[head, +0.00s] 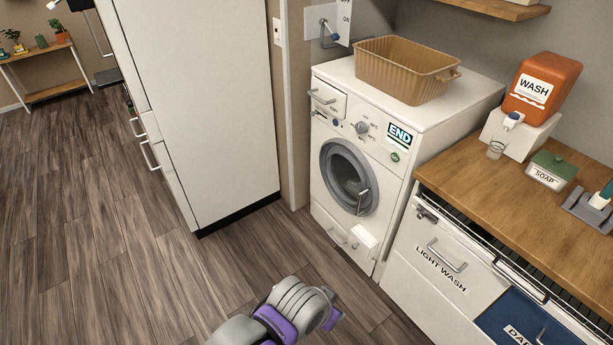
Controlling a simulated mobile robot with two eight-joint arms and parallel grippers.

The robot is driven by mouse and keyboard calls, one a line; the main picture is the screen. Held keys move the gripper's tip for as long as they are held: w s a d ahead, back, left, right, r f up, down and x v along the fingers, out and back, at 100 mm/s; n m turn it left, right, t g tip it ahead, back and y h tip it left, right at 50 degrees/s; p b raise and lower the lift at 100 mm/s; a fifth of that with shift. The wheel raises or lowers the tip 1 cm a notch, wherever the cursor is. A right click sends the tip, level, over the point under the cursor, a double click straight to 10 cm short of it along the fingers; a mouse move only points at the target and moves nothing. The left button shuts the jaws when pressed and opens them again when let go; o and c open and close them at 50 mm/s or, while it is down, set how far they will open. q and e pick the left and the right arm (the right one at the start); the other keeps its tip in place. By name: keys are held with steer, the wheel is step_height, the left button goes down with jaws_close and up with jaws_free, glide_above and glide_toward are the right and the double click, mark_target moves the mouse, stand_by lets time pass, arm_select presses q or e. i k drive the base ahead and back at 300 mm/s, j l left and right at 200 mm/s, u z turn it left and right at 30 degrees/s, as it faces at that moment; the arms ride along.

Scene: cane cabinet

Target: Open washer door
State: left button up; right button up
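The white washer (384,140) stands right of the middle in the head view. Its round door (349,177) has a dark grey ring and a glass centre. The door appears closed, lying flush with the washer's front. A metal handle (362,202) is on the door's right side. One of my arms, grey and purple, enters from the bottom edge, in front of and below the washer, apart from the door. No gripper fingers show on it. My other arm is out of view.
A tan basket (405,68) sits on the washer. A tall white cabinet (200,95) stands to the left. A wooden counter (480,170) with a WASH dispenser (541,85) and laundry drawers (445,265) is on the right. Wood floor before the washer is clear.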

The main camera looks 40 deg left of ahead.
mark_target(369, 181)
steer(key=u, duration=1.1)
